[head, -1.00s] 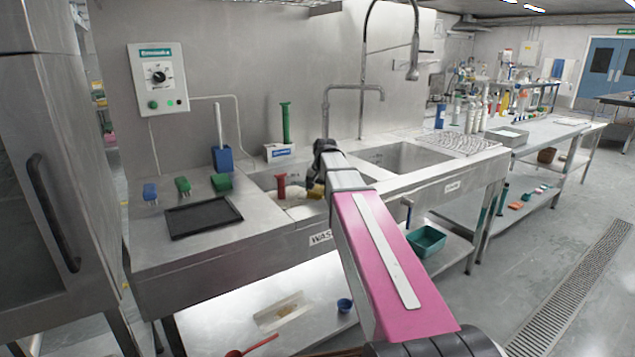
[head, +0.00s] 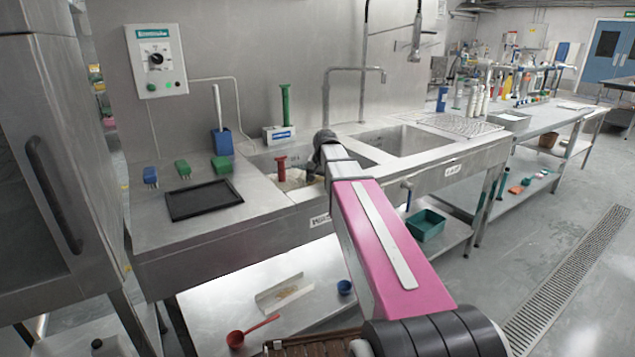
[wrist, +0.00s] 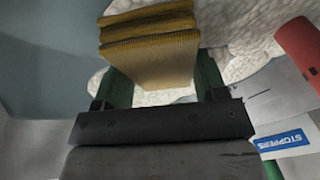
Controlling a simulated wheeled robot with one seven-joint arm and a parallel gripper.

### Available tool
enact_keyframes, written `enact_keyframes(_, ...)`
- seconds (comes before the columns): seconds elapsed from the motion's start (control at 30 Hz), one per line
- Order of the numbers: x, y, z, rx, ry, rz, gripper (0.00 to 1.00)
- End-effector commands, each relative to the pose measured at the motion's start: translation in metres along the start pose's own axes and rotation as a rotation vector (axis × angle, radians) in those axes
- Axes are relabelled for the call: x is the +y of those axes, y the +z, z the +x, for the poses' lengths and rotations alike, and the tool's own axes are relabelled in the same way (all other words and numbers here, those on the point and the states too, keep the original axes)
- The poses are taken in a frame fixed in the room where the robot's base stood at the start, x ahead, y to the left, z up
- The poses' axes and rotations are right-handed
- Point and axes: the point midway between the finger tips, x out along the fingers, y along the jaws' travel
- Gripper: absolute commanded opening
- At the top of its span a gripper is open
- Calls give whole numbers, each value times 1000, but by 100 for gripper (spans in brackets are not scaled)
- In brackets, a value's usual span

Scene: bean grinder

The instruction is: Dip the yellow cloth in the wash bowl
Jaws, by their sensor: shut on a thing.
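My gripper (wrist: 160,78) is shut on the yellow cloth (wrist: 148,42), a folded, layered, ribbed piece between its two green fingers in the wrist view. White foam (wrist: 255,30) lies behind the cloth there; whether the cloth touches it I cannot tell. In the head view the wash bowl (head: 262,162) is the left basin in the steel counter, with pale foam inside. My arm reaches over its right side and hides most of my gripper and the cloth.
A red upright piece (head: 281,168) stands in the foam, close to my gripper's right in the wrist view (wrist: 300,52). Behind the bowl is a stoppers box (head: 278,134) with a green cylinder. A tap (head: 352,72) and an empty second basin (head: 405,140) are to the right. A black tray (head: 203,199) lies left.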

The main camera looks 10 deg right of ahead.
Motion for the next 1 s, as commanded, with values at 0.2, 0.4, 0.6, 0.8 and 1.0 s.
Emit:
enact_keyframes(0.2,-1,-2,-5,1,0,0,46)
enact_keyframes(0.4,-4,-6,-22,1,0,0,46)
enact_keyframes(0.6,-8,-9,-38,1,0,0,46)
enact_keyframes(0.8,-11,-13,-54,1,0,0,46)
enact_keyframes(1.0,-14,-17,-70,1,0,0,46)
